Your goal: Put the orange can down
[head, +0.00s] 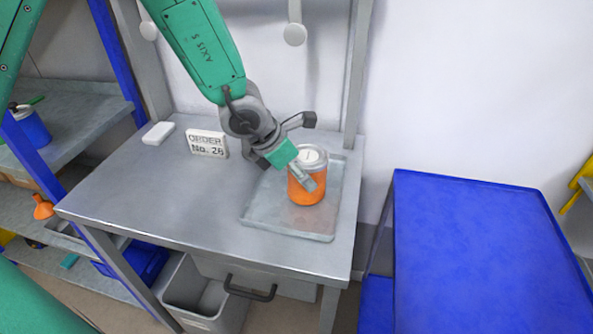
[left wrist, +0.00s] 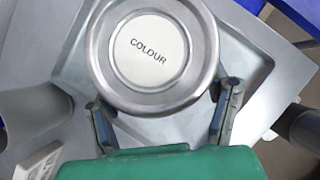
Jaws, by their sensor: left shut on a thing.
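The orange can (head: 305,192) has a silvery rim and a white lid top. It is upright over the shallow grey tray (head: 268,214) on the metal table. Its base looks at or just above the tray floor; I cannot tell if it touches. My left gripper (head: 303,178) is shut on the can near its top, coming in from the upper left. In the left wrist view, the can's round lid (left wrist: 152,52) reads "COLOUR" and sits between the two fingers (left wrist: 163,103); its orange side is hidden there. My right gripper is not in view.
A blue-topped surface (head: 480,250) lies to the right. Shelves with a blue container (head: 32,127) are at the left. The table's left half is mostly clear.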

